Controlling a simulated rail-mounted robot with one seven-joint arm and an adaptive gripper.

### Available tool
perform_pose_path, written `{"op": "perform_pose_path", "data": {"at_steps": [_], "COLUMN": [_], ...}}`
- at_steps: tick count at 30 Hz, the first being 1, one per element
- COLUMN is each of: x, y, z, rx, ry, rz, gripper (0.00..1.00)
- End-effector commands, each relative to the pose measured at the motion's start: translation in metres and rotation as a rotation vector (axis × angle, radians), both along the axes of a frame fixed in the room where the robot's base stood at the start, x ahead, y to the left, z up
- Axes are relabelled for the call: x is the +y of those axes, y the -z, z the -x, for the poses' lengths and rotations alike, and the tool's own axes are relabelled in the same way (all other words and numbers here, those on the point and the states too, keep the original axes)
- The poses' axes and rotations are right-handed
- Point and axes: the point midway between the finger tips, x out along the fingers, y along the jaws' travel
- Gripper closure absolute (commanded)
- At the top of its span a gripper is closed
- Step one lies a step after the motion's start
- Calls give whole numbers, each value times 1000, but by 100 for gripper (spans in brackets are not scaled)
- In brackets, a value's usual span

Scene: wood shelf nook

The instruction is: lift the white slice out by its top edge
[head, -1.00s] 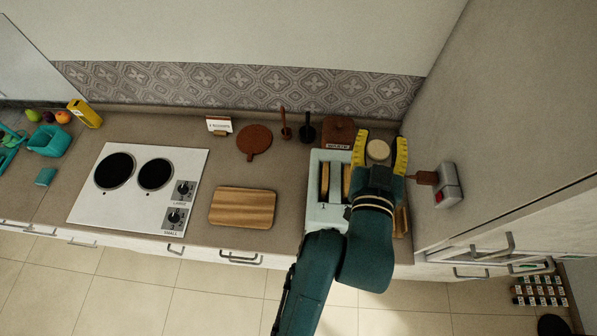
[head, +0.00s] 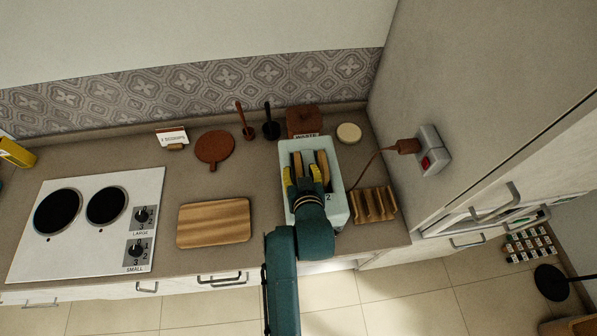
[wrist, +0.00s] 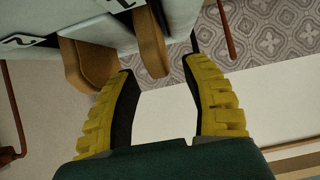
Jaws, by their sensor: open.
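The pale toaster (head: 341,200) stands on the counter, with two bread slices rising from its slots. One slice (head: 297,161) is on the left and the other (head: 322,160) on the right; both look tan-brown, so I cannot tell which is the white one. My gripper (head: 305,178) is open over the toaster, its yellow fingers apart. In the wrist view, one slice (wrist: 150,45) points into the space ahead of my open fingers (wrist: 163,85); the other slice (wrist: 88,65) lies to the left, outside it. I cannot tell whether a finger touches bread.
A wooden rack (head: 373,207) stands right of the toaster, with a power cord near it running to the wall socket (head: 430,150). A round pale disc (head: 349,133) and a brown box labelled WASTE (head: 303,119) are behind. A wooden board (head: 214,222) and the hob (head: 85,225) lie left.

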Motion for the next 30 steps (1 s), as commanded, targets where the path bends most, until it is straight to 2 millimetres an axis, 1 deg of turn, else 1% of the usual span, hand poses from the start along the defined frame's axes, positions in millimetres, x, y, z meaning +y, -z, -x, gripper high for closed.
{"op": "perform_pose_path", "data": {"at_steps": [2,6,14,15,27,30], "x": [1,2,3,2,2,2], "y": [7,9,8,8,8,8], "z": [-9,-17,-18,-18,-18,-18], "rx": [-1,0,0,0,0,0], "ry": [0,0,0,0,0,0], "rz": [0,0,0,0,0,0], "gripper": [52,52,52,51,89,97]}}
